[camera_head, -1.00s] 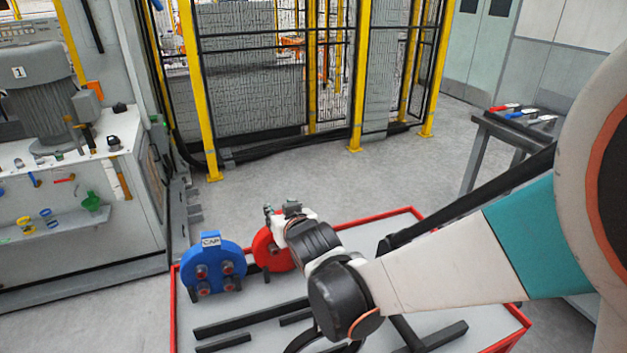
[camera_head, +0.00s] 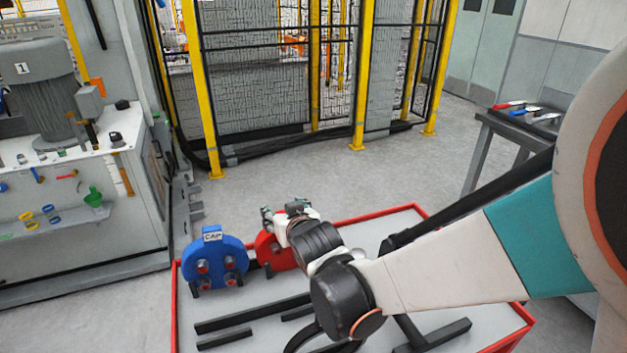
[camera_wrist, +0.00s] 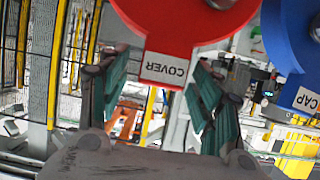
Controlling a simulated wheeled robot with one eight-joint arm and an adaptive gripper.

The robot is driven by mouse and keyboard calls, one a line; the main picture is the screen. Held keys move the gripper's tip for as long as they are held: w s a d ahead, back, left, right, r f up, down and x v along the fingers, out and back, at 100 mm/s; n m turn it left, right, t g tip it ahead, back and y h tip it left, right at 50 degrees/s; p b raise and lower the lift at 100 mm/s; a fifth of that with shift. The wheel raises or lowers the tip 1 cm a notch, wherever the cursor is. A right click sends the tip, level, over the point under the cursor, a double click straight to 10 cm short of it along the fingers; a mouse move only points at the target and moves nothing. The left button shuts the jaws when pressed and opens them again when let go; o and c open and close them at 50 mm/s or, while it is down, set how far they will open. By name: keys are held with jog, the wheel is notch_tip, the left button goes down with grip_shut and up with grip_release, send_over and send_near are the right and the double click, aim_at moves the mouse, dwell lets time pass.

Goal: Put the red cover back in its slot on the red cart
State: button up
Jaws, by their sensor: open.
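The red cover (camera_head: 270,252) stands upright on the red-edged cart (camera_head: 181,318), just right of the blue cap (camera_head: 214,261). My arm hides its right part, so I cannot tell how it is seated. My gripper (camera_head: 284,213) is at the top of the cover. In the wrist view the cover (camera_wrist: 185,25) appears upside down, with its white COVER label on a narrow tab. The green-padded fingers of my gripper (camera_wrist: 160,68) are open, one on each side of this tab, with gaps visible. The blue cap (camera_wrist: 292,40) is close on the right there.
Dark bars (camera_head: 252,314) lie on the cart's grey top. A workbench with a motor (camera_head: 45,100) stands at left. A yellow-posted fence (camera_head: 260,90) is behind. A side table (camera_head: 520,125) with coloured-handled tools is at right. Open floor lies between.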

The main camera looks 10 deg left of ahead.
jog(key=shift+r, duration=0.15)
notch_tip(320, 180, up, 6)
jog(key=p, duration=0.5)
jog(key=shift+p, duration=0.35)
notch_tip(320, 180, up, 6)
jog(key=p, duration=0.5)
jog(key=w+d+f+m+h+b, duration=0.1)
jog(key=d+f+m+h, duration=0.1)
jog(key=d, duration=0.8)
jog(key=w+d+f+m+t+h+b, duration=0.1)
jog(key=d+f+m+h+b, duration=0.1)
jog(key=d, duration=0.8)
jog(key=w+d+f+m+h+b, duration=0.1)
jog(key=d+f+m+h, duration=0.1)
jog(key=d, duration=0.8)
jog(key=shift+f+m+h, duration=0.2)
jog(key=shift+m+h, duration=0.4)
jog(key=shift+h, duration=0.4)
jog(key=shift+w+d, duration=0.1)
jog(key=shift+d, duration=0.1)
